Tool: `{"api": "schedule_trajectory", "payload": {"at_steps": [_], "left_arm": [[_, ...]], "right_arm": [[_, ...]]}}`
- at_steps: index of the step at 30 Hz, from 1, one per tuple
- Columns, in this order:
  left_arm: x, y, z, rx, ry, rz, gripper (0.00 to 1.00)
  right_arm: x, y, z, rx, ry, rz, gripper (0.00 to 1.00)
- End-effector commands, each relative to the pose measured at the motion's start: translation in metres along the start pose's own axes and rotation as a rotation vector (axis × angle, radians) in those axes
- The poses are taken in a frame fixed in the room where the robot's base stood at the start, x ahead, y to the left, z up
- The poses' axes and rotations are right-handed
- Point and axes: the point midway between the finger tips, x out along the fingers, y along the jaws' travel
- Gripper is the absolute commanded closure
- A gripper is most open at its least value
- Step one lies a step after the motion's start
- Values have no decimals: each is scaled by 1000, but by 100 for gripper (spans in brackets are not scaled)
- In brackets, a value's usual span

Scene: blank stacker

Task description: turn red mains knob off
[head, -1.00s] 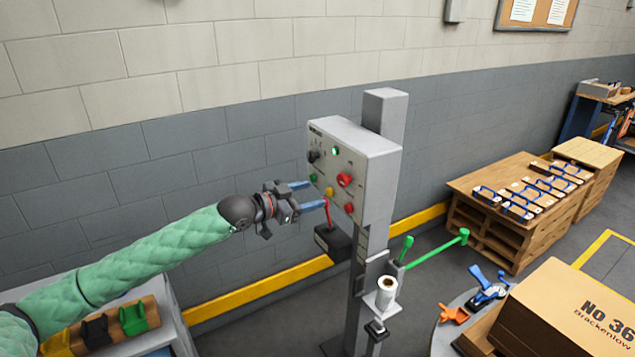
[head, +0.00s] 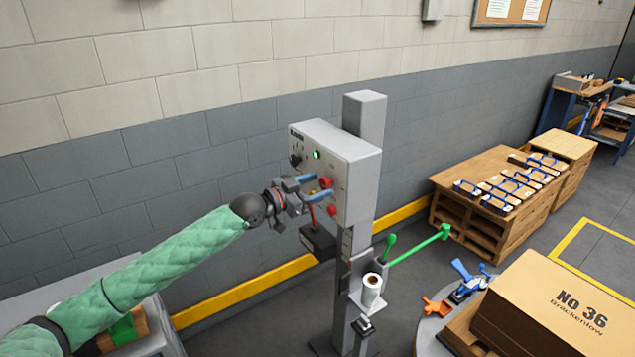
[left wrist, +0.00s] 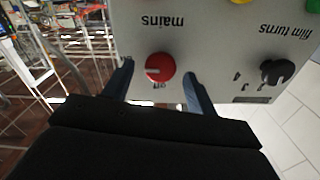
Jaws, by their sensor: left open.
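The red mains knob (left wrist: 160,68) is on the face of a grey control panel (left wrist: 215,50). The word "mains" shows upside down beside it. A pale mark on the knob lies sideways in the left wrist view. My left gripper (left wrist: 158,72) is open, with one blue finger on each side of the knob and gaps visible. In the head view, the left gripper (head: 321,186) reaches the panel front (head: 340,160), with its fingers about the upper red knob (head: 326,182). Contact cannot be told. My right gripper is not in view.
A black film turns knob (left wrist: 278,72) is beside the mains knob. Another red control (head: 332,211) and a red-handled lever (head: 312,215) are below. A grey post (head: 364,120) holds the panel. A green arm (head: 420,245) and a boxed load (head: 560,300) stand right.

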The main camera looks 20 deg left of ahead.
Motion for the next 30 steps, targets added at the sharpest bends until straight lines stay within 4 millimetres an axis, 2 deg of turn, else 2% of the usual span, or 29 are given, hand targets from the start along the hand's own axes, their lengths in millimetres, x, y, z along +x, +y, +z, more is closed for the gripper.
{"api": "schedule_trajectory", "payload": {"at_steps": [4, 13, 14, 20, 30], "left_arm": [[7, 0, -1, 0, 0, -1, 43], [8, 0, 0, 1, 0, 0, 43], [8, 0, 0, 1, 0, 0, 46], [8, 0, 0, 1, 0, 0, 86], [8, 0, 0, -38, 0, 0, 87]], "right_arm": [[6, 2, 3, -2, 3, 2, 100], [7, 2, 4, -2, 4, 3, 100], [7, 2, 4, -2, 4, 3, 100], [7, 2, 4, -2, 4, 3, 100], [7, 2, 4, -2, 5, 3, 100]]}}
